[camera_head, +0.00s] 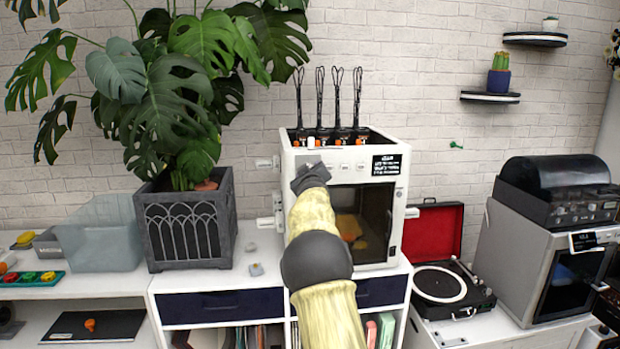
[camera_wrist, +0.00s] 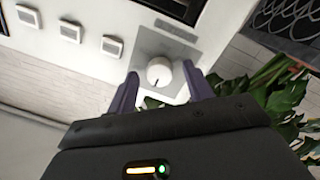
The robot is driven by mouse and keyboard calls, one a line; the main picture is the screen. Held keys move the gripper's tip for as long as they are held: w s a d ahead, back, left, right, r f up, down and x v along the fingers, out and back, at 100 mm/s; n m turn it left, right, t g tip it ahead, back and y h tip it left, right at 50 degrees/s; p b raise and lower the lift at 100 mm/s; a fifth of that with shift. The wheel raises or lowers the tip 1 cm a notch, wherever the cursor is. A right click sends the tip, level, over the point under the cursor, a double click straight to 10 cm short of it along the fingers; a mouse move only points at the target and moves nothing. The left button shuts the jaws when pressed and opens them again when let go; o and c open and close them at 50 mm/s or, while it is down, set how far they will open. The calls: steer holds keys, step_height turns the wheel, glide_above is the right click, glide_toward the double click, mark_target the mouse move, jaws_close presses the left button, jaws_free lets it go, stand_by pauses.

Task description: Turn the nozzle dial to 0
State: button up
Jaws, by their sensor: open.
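The nozzle dial (camera_wrist: 159,73) is a round white knob on a grey square plate, seen in the wrist view. A small dark mark shows on its lower edge in that view; no numbers are legible. My gripper (camera_wrist: 160,80) is open, with one purple-grey finger on each side of the dial in the picture. I cannot tell whether either finger touches it. In the head view my gripper (camera_head: 309,178) is at the upper left of the white printer's front panel (camera_head: 375,143) and hides the dial.
Square buttons (camera_wrist: 112,46) sit in a row beside the dial plate. Printer whisk-like tools (camera_head: 338,98) stand on top. A leafy plant in a dark planter (camera_head: 195,228) stands close on the left. A record player (camera_head: 440,285) is on the right.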

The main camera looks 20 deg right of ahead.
steer(key=b+v, duration=0.5)
steer(key=v, duration=1.2)
steer(key=shift+s, duration=0.2)
steer(key=s+a+f+m+g+y, duration=0.1)
steer(key=s+a+f+g, duration=0.2)
steer(key=f, duration=0.4)
steer(key=s+a+f+g+y, duration=0.2)
steer(key=s+a+f, duration=0.15)
steer(key=f, duration=0.35)
steer(key=s+a+f+m+g+y, duration=0.1)
steer(key=s+a+f+g, duration=0.1)
steer(key=s+f, duration=0.35)
steer(key=s+a+f+g+y, duration=0.1)
steer(key=s+a+f+g, duration=0.35)
steer(key=s+f, duration=0.4)
steer(key=s+a+f+g+y, duration=0.1)
steer(key=s+a+f+g, duration=0.3)
steer(key=s, duration=0.7)
step_height(320, 180, up, 17)
steer(key=t+p, duration=0.1)
steer(key=p, duration=1.7)
steer(key=shift+a+m, duration=0.3)
steer(key=shift+m, duration=0.1)
steer(key=shift+t, duration=0.25)
